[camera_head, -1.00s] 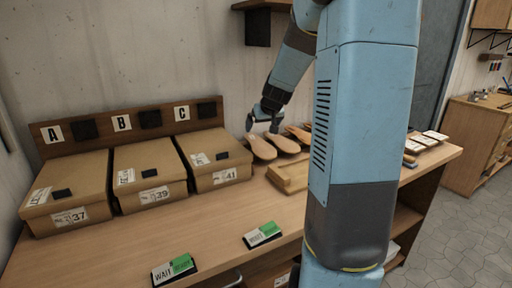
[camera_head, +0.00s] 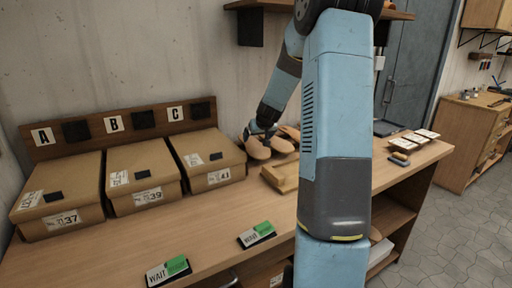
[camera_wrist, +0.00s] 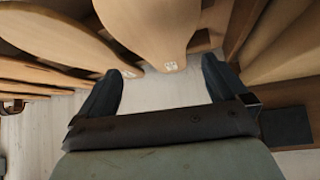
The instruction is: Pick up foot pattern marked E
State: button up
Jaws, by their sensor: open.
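Several tan wooden foot patterns stand near the wall behind a wooden tray. One foot pattern (camera_head: 257,148) shows beside my gripper (camera_head: 262,132) in the head view. In the wrist view a foot pattern (camera_wrist: 155,25) reaches down toward the space between my open fingers, with a small pale mark at its lower end. The mark is too small to read, so I cannot tell which pattern is E. My gripper (camera_wrist: 163,88) is open, its two dark fingers apart with nothing between them. My arm hides part of the pattern row in the head view.
Cardboard boxes (camera_head: 144,172) marked 37, 39 and 41 stand left on the bench (camera_head: 205,222). The wooden tray (camera_head: 278,178) lies in front of the patterns. Two WAIT signs (camera_head: 167,271) lie along the front edge. Light cards (camera_head: 407,143) lie at right.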

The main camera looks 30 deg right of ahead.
aim_at(254, 144)
jog(key=shift+x, duration=2.7)
jog(key=shift+c, duration=0.4)
jog(key=c, duration=0.7)
jog(key=shift+r, duration=0.1)
